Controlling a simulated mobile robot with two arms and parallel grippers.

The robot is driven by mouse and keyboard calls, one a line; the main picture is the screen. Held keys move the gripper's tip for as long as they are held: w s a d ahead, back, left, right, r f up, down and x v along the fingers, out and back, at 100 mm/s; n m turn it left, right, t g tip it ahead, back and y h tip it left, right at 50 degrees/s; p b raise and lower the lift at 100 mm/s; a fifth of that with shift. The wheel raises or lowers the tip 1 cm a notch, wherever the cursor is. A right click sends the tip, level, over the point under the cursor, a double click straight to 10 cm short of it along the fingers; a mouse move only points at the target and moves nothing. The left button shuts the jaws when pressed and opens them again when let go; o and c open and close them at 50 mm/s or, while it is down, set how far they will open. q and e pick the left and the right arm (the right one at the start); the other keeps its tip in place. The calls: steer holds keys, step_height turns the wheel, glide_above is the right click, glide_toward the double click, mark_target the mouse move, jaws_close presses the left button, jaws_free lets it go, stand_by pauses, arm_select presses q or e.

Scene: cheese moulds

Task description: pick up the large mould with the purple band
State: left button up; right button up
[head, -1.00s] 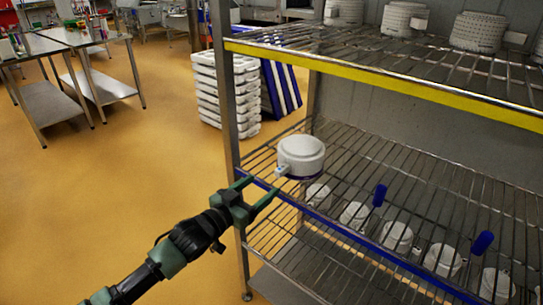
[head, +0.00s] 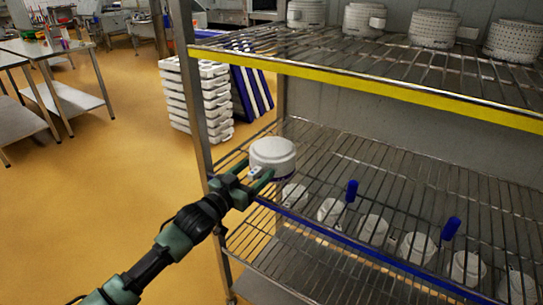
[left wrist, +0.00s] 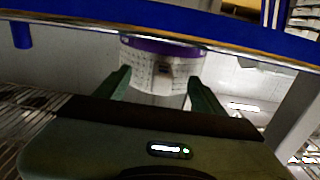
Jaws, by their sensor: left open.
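The large white mould (head: 272,152) with a purple band low on its side stands on the wire middle shelf, near its front left corner. My left gripper (head: 254,174) is open at the mould's front, its two green fingers pointing at it. In the left wrist view the mould (left wrist: 160,72) and its purple band (left wrist: 165,47) show between the two open fingers (left wrist: 160,88). The mould's small front lug lies between the fingers. I cannot tell whether the fingers touch the mould. My right gripper is not in view.
A blue front rail (head: 330,233) edges the middle shelf. Several small white moulds (head: 373,229) and blue-handled pieces (head: 352,190) are to the right. The upper shelf with its yellow edge (head: 400,88) hangs above. A steel post (head: 196,110) stands left of the mould.

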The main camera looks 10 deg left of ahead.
arm_select(q)
jaws_close()
steer(key=shift+r, duration=0.1)
